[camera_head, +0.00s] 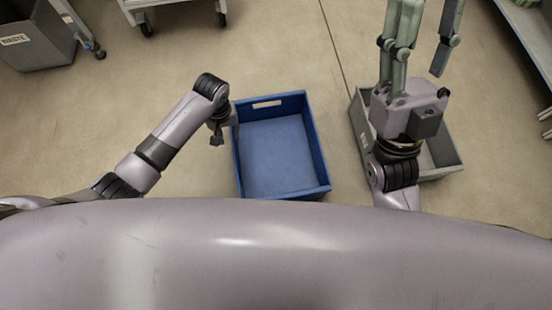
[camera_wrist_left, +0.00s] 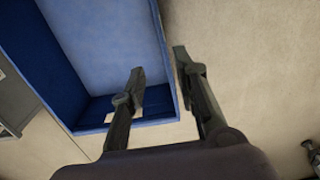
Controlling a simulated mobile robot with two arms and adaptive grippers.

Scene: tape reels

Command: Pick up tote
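An empty blue tote (camera_head: 281,155) sits on the floor in the middle of the head view, with a handhold slot in its far wall. My left gripper (camera_head: 218,135) is at the tote's left wall. In the left wrist view the left gripper (camera_wrist_left: 158,70) is open. One finger is over the inside of the blue tote (camera_wrist_left: 165,45) and the other is outside, with the wall's rim between them. Whether either finger touches the wall is not clear. My right gripper (camera_head: 425,25) is open and empty, above and beyond a grey tote.
The grey tote (camera_head: 446,168) stands right of the blue one, partly hidden by my right arm. A grey waste bin (camera_head: 35,38) and a wheeled cart (camera_head: 165,8) are at the far left. A grey shelf (camera_head: 530,35) is at the right edge. Floor between is clear.

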